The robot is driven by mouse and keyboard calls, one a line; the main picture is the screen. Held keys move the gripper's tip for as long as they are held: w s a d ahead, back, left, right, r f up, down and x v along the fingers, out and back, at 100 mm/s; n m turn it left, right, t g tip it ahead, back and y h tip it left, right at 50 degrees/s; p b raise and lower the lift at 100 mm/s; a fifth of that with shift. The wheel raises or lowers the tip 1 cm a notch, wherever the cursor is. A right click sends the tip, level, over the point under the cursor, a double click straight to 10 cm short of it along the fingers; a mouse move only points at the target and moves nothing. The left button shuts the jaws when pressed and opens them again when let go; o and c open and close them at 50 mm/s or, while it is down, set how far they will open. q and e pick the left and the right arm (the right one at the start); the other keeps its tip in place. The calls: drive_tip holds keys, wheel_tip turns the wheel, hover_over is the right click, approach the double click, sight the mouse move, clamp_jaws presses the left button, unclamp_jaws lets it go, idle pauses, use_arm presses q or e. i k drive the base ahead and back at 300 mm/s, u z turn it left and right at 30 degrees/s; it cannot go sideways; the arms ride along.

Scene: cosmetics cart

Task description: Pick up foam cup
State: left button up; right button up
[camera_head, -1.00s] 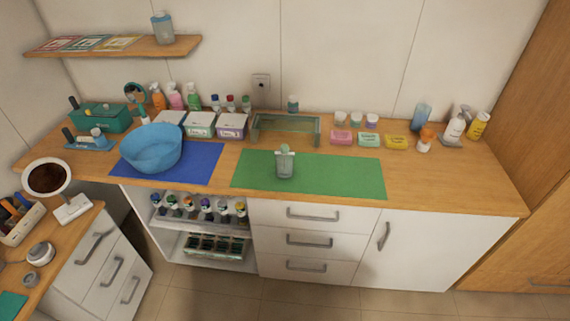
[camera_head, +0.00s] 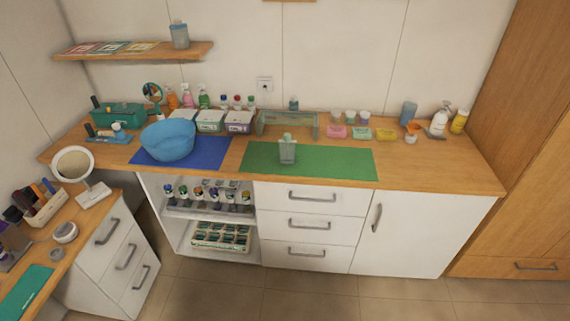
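I cannot tell for sure which thing is the foam cup. A plain blue cup-like container (camera_head: 409,113) stands upright at the back right of the counter. A translucent grey-green container (camera_head: 287,150) stands upright on the green mat (camera_head: 340,163), near the counter's middle. Neither of my grippers is in view, and nothing is seen held.
A blue bowl (camera_head: 168,140) sits on a blue mat (camera_head: 215,153) at the left. A low translucent stand (camera_head: 288,119) is behind the green mat. Soap-like blocks (camera_head: 360,133) and bottles (camera_head: 440,120) line the back right. The counter's front right is clear.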

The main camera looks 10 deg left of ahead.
sight(287, 154)
drive_tip(key=u, duration=0.4)
drive_tip(key=i, duration=0.55)
drive_tip(key=u, duration=0.3)
